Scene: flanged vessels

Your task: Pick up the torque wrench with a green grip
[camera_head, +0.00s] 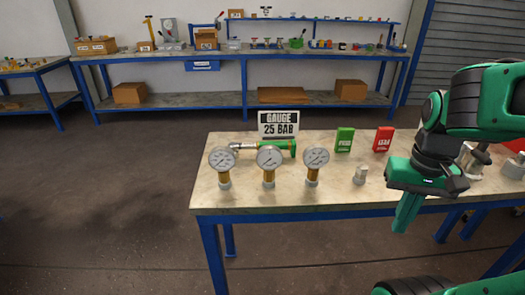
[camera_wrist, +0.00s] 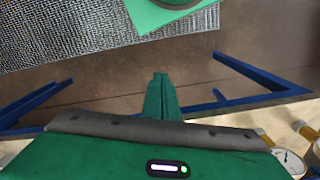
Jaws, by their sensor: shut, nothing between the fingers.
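The torque wrench with a green grip (camera_head: 284,144) lies on the near table behind the row of gauges. Its metal shaft and head point left, and its green grip points right. The middle gauge (camera_head: 270,158) hides part of it. The wrench cannot be made out in the wrist view. My gripper (camera_head: 402,228) is shut and empty, pointing down, in front of the table's front edge and well to the right of the wrench. Its closed fingers also show in the wrist view (camera_wrist: 160,78).
Two more gauges (camera_head: 222,160) (camera_head: 312,158) stand upright along the table's front (camera_head: 340,202). A sign (camera_head: 278,123) stands behind the wrench. Green (camera_head: 344,139) and red (camera_head: 383,138) boxes and a small metal fitting (camera_head: 360,175) are to the right. A long blue bench (camera_head: 160,101) stands behind.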

